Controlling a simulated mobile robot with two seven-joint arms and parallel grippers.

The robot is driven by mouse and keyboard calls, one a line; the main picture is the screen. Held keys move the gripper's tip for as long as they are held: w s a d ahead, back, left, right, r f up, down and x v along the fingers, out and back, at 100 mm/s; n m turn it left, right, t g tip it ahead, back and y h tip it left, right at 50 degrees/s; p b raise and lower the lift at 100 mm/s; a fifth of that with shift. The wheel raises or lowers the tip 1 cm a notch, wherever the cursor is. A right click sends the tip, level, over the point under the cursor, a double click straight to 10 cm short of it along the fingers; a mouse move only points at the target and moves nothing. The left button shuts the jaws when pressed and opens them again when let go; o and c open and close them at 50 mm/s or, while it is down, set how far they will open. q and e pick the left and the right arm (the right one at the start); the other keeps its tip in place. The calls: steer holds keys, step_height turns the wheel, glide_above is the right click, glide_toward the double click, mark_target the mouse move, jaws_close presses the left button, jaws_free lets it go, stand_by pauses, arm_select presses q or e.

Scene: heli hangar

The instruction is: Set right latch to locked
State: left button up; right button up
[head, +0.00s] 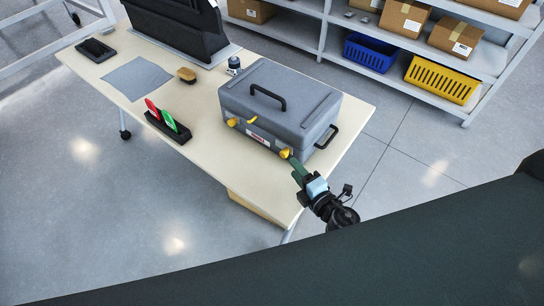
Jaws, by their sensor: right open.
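A grey hard case (275,108) with a black top handle stands closed on the table's right part. Two yellow latches show on its front face. The left latch (233,122) is near the left corner, and the right latch (285,153) is near the right corner, past a red-and-white label. My right gripper (295,163) is open, with its green fingers right by the right latch. I cannot tell whether they touch it, and the fingers partly hide that corner. The latch's exact setting is too small to tell. My left gripper is out of view.
The pale table (205,161) holds a black rack with red and green tags (167,122), a brush (186,75), a grey cloth (137,78) and a small dark jar (234,65). Shelves with boxes and a blue bin (370,53) stand behind. The table's front is clear.

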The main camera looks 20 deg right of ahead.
mark_target(284, 157)
steer(key=shift+b+x, duration=0.4)
steer(key=shift+x, duration=3)
steer(key=shift+w+a, duration=0.15)
steer(key=shift+w, duration=0.4)
jaws_close()
